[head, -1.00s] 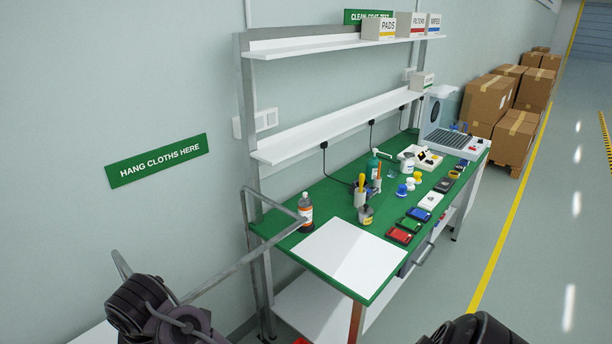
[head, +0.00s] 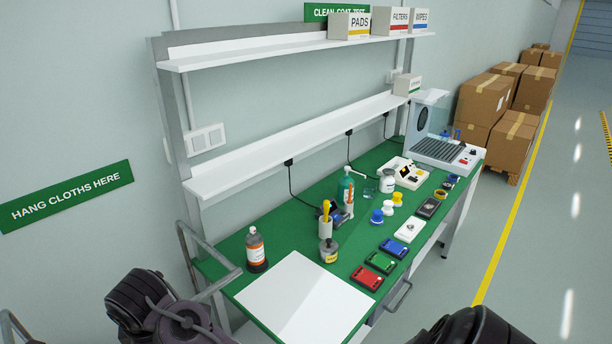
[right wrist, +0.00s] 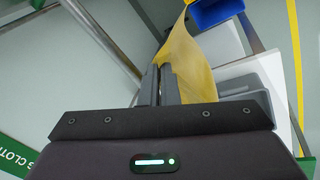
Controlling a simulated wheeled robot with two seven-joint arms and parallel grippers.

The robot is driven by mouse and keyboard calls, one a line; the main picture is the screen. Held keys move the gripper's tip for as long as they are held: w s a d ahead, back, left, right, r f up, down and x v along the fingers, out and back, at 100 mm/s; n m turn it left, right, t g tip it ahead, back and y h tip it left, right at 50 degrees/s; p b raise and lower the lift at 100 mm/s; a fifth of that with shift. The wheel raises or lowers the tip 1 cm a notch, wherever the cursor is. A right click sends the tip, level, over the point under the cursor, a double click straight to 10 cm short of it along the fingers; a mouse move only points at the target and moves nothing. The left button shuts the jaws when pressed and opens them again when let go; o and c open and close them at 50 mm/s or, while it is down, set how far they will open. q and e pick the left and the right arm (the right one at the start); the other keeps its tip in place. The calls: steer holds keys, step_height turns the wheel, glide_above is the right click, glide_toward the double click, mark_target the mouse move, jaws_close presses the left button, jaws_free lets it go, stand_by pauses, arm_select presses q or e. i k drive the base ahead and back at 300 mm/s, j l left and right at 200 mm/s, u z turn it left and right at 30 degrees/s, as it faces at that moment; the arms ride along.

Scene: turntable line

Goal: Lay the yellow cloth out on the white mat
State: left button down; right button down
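The white mat (head: 300,300) lies bare on the near end of the green bench in the head view. The yellow cloth (right wrist: 192,62) shows only in the right wrist view. My right gripper (right wrist: 163,75) is closed on the cloth, its fingers close together. The cloth hangs in loose folds from the fingertips. Neither gripper shows in the head view, where only dark parts of my arms are seen at the bottom edge. My left gripper is out of sight.
A brown-and-white bottle (head: 256,250) and a small jar (head: 328,251) stand just behind the mat. Red (head: 367,278) and green (head: 380,263) cases lie to its right. A metal rail (head: 215,285) stands left of the bench. A blue bin (right wrist: 214,12) shows in the right wrist view.

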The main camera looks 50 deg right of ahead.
mark_target(293, 226)
steer(key=l, duration=0.9)
steer(key=i+l, duration=0.15)
steer(key=l, duration=1.65)
